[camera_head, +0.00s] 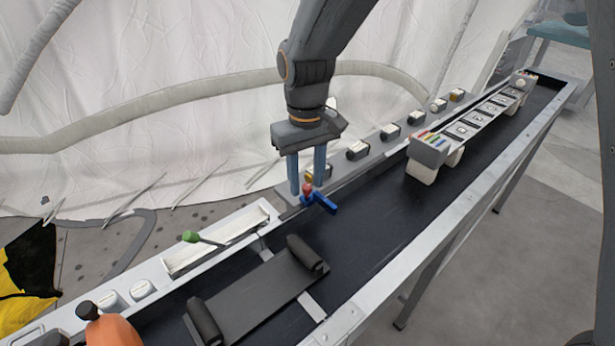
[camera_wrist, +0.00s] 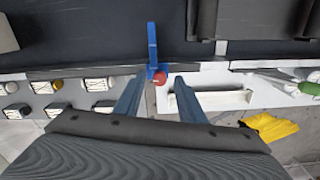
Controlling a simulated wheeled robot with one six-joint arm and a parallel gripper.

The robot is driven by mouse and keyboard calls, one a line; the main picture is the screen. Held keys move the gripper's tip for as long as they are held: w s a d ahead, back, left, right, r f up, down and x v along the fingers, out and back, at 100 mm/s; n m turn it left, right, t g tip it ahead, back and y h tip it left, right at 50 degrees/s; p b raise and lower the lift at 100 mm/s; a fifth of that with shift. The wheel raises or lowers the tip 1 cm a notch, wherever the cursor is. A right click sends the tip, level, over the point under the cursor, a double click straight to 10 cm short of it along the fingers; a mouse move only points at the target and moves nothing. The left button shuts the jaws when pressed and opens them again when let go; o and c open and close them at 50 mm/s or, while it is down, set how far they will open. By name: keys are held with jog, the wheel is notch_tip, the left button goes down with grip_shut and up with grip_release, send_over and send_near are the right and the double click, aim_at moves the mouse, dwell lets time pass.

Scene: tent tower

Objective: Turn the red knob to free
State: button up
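The red knob (camera_head: 308,188) is a small round red piece at the near end of a blue lever (camera_head: 323,203) by the rail between the white side panel and the dark trough. In the wrist view, the red knob (camera_wrist: 159,78) lies between my fingertips and the blue lever (camera_wrist: 152,46) points away from me. My gripper (camera_head: 306,182) points down, with its two blue-grey fingers apart. In the wrist view, my gripper (camera_wrist: 158,84) is open, with a gap showing on each side of the knob. Whether the fingertips reach down to the knob's height is hard to tell.
A green-tipped lever (camera_head: 190,237) stands on the white panel to the left. A black tray with rollers (camera_head: 262,290) lies in the trough. White switch blocks (camera_head: 357,150) line the rail to the right. A white unit with coloured stripes (camera_head: 430,150) stands farther along.

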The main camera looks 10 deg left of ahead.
grip_shut()
jog(key=shift+n, duration=0.3)
jog(key=n+p, duration=0.1)
jog(key=n, duration=0.3)
jog(key=n+p, duration=0.1)
jog(key=n, duration=0.4)
jog(key=shift+n, duration=0.4)
dwell(0.4)
grip_release()
